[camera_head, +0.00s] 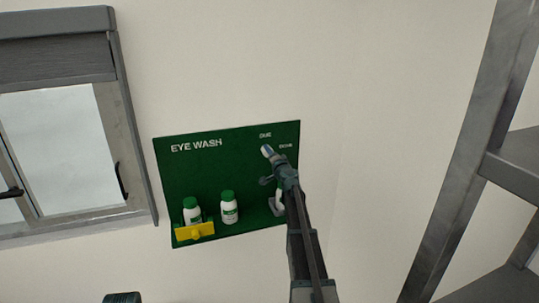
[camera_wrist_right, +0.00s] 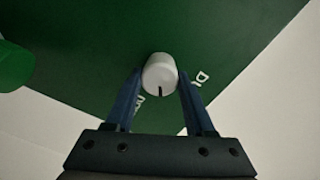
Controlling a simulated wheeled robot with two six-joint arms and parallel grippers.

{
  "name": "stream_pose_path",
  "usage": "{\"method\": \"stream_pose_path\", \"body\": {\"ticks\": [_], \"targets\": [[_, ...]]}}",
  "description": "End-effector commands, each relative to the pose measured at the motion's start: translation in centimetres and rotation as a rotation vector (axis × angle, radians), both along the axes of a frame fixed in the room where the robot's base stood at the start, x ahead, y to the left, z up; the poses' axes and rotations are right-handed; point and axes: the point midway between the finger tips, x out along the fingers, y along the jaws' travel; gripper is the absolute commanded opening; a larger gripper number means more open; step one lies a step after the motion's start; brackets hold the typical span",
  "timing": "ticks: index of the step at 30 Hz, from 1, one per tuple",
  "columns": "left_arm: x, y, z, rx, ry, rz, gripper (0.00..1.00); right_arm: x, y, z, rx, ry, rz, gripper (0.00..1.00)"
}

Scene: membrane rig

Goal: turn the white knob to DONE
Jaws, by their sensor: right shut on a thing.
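The white knob (camera_wrist_right: 160,70) sits on the green eye wash board (camera_head: 200,160), between the fingers of my right gripper (camera_wrist_right: 160,78), which is shut on it. A black mark on the knob points down in the right wrist view, between the partly hidden DUE label (camera_wrist_right: 203,78) and the partly hidden DONE label (camera_wrist_right: 138,105). In the head view the DUE label (camera_head: 265,135) is above the gripper and the DONE label (camera_head: 285,146) is to its right. There the knob is small and mostly covered by the gripper. My left gripper's fingers are not in view.
Two white bottles with green caps, one (camera_head: 192,210) at the left and one (camera_head: 229,207) beside it, stand low on the board. A yellow piece (camera_head: 194,231) is in front of the left one. A window (camera_head: 62,140) is left; a grey metal frame (camera_head: 455,160) is right.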

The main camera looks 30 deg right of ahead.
Motion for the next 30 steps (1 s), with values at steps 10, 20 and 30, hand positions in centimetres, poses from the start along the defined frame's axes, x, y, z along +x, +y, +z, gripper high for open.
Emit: {"method": "stream_pose_path", "body": {"ticks": [10,20,30], "targets": [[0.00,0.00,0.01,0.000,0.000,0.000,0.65,-0.09,-0.07,-0.09,0.300,-0.074,0.000,0.00],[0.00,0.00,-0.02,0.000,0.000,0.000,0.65,-0.11,-0.07,-0.14,0.501,-0.123,0.000,0.00],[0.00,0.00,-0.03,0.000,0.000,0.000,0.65,-0.14,-0.07,-0.16,0.587,-0.144,-0.001,0.00]]}}
